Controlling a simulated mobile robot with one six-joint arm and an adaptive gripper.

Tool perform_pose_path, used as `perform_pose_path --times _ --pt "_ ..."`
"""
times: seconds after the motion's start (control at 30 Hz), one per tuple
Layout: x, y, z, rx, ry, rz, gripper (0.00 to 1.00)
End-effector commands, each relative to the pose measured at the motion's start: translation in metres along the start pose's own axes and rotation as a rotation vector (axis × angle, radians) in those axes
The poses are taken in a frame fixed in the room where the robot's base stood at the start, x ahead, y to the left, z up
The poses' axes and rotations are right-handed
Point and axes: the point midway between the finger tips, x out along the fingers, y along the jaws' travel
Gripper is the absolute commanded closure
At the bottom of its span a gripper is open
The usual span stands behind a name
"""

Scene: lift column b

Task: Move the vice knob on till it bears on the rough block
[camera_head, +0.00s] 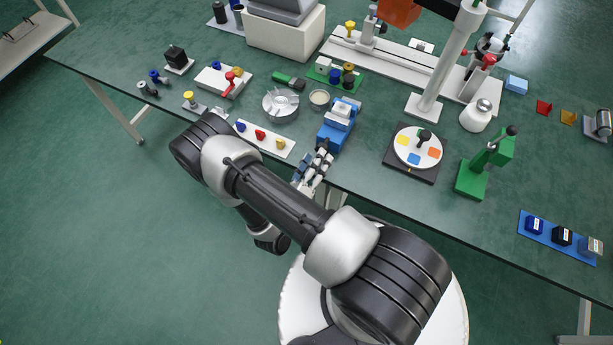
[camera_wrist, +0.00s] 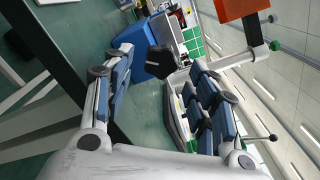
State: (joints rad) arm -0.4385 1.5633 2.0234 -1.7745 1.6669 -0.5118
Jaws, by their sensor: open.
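The blue vice (camera_head: 331,137) with pale jaws stands at the bench's near edge, and its blue body also shows in the wrist view (camera_wrist: 140,62). Its dark knob (camera_wrist: 159,63) faces my gripper in the wrist view; in the head view my gripper hides it. My gripper (camera_head: 322,153) is open just in front of the vice. In the wrist view the fingers (camera_wrist: 161,66) stand apart on either side of the knob, with no clear contact. I cannot make out the rough block or its gap to the jaw.
Left of the vice lies a white board (camera_head: 266,139) with coloured pieces. A round dial with coloured squares (camera_head: 418,146) stands to the right, then a green press (camera_head: 473,178). Behind are a small dish (camera_head: 319,98) and a green board. The floor before the bench is clear.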

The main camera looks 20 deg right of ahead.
Motion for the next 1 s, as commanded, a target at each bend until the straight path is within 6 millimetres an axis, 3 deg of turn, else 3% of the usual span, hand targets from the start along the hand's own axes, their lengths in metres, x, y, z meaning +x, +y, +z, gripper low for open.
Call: perform_pose_path --times 0.2,0.4,1.0 --pt "-0.042 0.001 0.001 -0.001 -0.005 0.004 0.47" --pt "-0.064 0.000 0.000 0.000 -0.002 0.001 0.47" --pt "-0.072 -0.001 0.000 0.001 0.001 -0.001 0.47"
